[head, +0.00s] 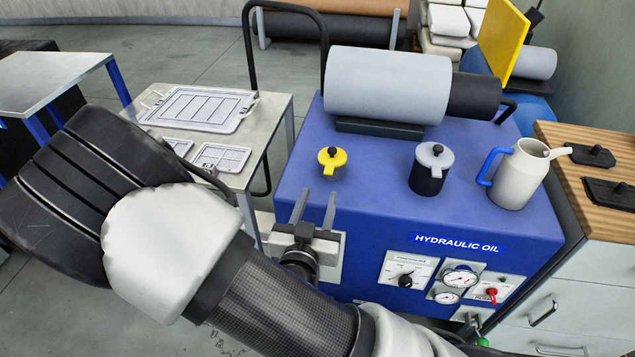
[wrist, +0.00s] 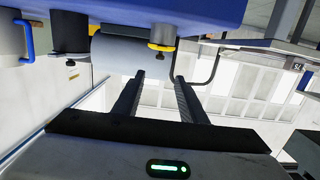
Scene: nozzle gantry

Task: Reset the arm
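My gripper (head: 314,208) is in front of the blue hydraulic oil unit (head: 290,195), near its front left edge in the head view. Its two fingers point up and stand apart with nothing between them. In the wrist view the fingers of my gripper (wrist: 160,78) are also apart and empty. My arm reaches across the lower left of the head view and hides part of the floor and the small table.
On the unit are a yellow cap (head: 331,160), a black canister with a grey lid (head: 430,168), a white jug (head: 518,175) and a grey cylinder (head: 388,85). A metal table (head: 272,115) with trays stands left. A wood-topped cabinet (head: 570,160) stands right.

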